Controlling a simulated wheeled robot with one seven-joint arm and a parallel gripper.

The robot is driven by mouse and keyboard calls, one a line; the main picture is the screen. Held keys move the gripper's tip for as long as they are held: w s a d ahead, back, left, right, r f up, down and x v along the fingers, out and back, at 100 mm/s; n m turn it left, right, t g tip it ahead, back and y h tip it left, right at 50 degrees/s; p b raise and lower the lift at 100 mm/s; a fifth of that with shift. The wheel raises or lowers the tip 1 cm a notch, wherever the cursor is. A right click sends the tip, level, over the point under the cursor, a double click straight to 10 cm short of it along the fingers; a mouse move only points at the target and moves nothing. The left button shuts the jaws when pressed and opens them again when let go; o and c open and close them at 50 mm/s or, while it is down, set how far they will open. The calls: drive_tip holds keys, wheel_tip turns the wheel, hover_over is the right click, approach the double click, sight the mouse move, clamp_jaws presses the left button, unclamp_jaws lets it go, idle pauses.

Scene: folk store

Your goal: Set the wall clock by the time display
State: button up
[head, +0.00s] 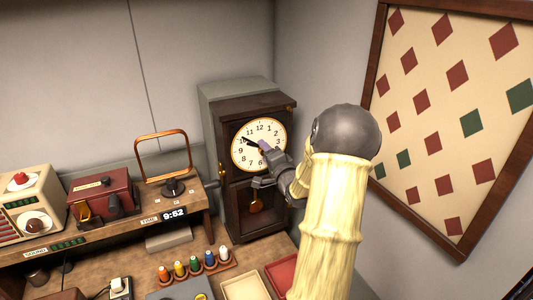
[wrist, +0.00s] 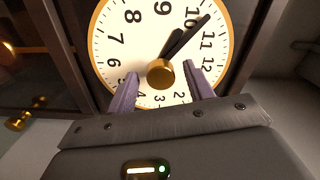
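The wall clock (head: 259,144) has a round cream dial in a dark wooden case with a pendulum below. The time display (head: 174,214) on the bench shelf reads 9:52. In the wrist view the clock dial (wrist: 122,50) appears turned, with 12 at the right. The long hand (wrist: 198,25) points between 10 and 11, and the shorter, thicker hand (wrist: 173,40) points near 10. A brass knob (wrist: 160,74) sits at the dial's centre. My gripper (wrist: 161,70) is open, its two purple fingers on either side of the knob with gaps showing. In the head view my gripper (head: 270,154) covers the dial's lower right.
A bench shelf holds a red box device (head: 100,195), a cream radio-like unit (head: 28,207) and a copper loop frame (head: 162,157). Several coloured spools (head: 195,262) and trays (head: 244,286) lie below. A diamond-patterned board (head: 455,115) hangs on the right wall.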

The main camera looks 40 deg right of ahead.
drive_tip(key=shift+s, duration=0.1)
idle(0.4)
drive_tip(key=v, duration=0.8)
idle(0.6)
idle(0.4)
